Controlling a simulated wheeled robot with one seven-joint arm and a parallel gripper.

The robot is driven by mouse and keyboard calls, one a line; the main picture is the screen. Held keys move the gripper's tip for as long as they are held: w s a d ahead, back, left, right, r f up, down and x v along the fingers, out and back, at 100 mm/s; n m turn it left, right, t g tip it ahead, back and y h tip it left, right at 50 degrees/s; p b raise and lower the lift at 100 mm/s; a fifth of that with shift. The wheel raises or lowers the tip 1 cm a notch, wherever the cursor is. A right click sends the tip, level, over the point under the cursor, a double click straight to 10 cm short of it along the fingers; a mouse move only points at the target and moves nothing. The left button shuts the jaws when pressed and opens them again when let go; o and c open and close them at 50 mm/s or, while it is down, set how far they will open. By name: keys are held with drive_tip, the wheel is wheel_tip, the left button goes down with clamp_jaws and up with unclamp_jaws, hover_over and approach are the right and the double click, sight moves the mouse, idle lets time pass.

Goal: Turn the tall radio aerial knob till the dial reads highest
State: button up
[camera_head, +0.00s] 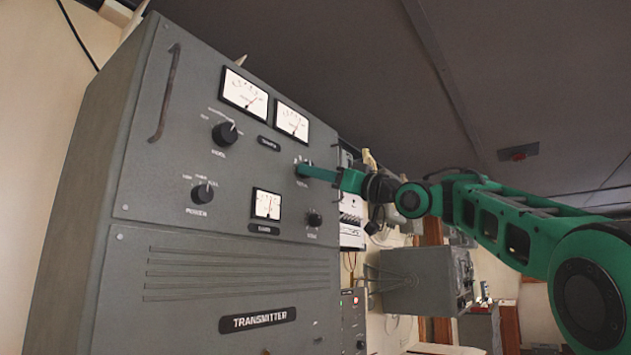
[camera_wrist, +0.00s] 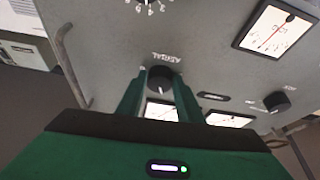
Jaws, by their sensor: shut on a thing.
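The tall grey radio cabinet (camera_head: 120,235), labelled TRANSMITTER, fills the left of the head view. Its black aerial knob (camera_wrist: 160,76) shows in the wrist view with an upside-down AERIAL label. My gripper (camera_head: 304,170) has one finger on each side of this knob and is shut on it. In the head view my fingers mostly hide the knob. Two white meters, an upper left one (camera_head: 244,92) and one beside it (camera_head: 291,120), sit above; their red needles appear right of centre. A smaller meter (camera_head: 267,204) sits lower; its exact reading is unclear.
Other black knobs share the panel: an upper left knob (camera_head: 225,133), the POWER knob (camera_head: 202,193) and a lower right knob (camera_head: 314,219). A metal handle (camera_head: 165,92) sticks out at the panel's left. A smaller grey box (camera_head: 420,280) stands beyond, below my arm.

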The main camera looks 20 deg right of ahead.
drive_tip(key=shift+w+d+r+n+g+y, duration=0.15)
drive_tip(key=shift+n+g+y, duration=0.4)
drive_tip(key=shift+n, duration=1)
drive_tip(key=shift+w+d+n+g+y, duration=0.15)
drive_tip(key=shift+n+g+y, duration=0.4)
drive_tip(key=shift+n, duration=1.05)
drive_tip(key=shift+w+d+r+n+g+y, duration=0.1)
drive_tip(key=shift+d+n+g+y, duration=0.15)
drive_tip(key=shift+n+g, duration=0.95)
drive_tip(key=shift+n+t, duration=0.4)
drive_tip(key=shift+n, duration=0.25)
drive_tip(key=shift+a, duration=0.1)
drive_tip(key=o, duration=1)
drive_tip(key=shift+f, duration=0.1)
drive_tip(key=shift+s, duration=0.15)
